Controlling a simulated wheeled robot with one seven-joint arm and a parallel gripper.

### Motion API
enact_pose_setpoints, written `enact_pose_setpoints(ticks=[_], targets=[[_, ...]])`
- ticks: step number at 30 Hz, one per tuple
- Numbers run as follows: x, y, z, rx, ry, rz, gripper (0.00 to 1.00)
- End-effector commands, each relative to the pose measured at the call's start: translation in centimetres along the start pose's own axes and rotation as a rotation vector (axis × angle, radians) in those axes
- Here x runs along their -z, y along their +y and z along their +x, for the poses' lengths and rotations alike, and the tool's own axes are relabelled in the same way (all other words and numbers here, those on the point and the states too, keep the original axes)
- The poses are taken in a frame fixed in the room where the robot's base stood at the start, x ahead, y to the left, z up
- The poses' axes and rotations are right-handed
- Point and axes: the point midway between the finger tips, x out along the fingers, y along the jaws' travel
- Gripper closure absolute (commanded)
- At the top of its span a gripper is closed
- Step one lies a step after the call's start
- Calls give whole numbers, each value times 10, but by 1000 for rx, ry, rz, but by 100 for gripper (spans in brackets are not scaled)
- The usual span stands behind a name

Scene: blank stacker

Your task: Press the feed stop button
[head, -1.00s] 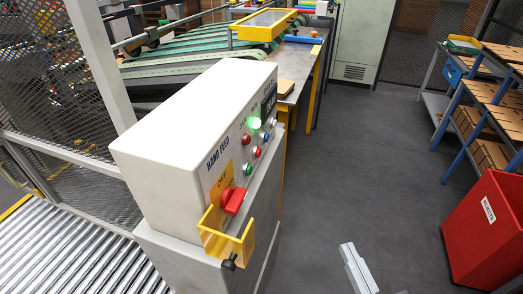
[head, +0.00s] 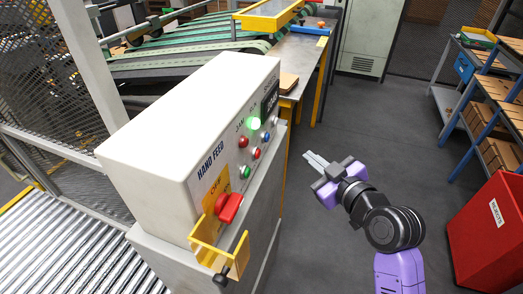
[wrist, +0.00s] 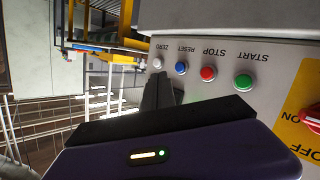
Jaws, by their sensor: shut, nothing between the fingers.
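The feed stop button is the red one (head: 256,153) on the sloped face of the white HAND FEED box (head: 170,125). In the wrist view the red button (wrist: 208,73) sits by the upside-down word STOP, between green START (wrist: 243,82) and blue RESET (wrist: 181,68). A white ZERO button (wrist: 157,63) is beyond blue. My gripper (head: 308,157) is shut and empty, right of the panel, with a gap to the buttons in the head view. In the wrist view its dark fingers (wrist: 160,90) appear below the blue and white buttons.
A red rotary switch (head: 228,207) and yellow guard bracket (head: 222,262) project from the box's near end. A lit green lamp (head: 254,123) and a red lamp (head: 243,141) sit above the buttons. A red bin (head: 487,235) stands right; open floor lies between.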

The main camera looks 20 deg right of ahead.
Motion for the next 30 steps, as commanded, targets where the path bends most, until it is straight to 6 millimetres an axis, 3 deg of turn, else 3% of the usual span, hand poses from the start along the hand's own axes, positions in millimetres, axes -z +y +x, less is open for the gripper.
enact_pose_setpoints(ticks=[4,19,30], targets=[[-12,-17,0,69,-41,-70,100],[-12,-20,1,72,-44,-94,100],[6,-44,29,72,-43,-94,100]])
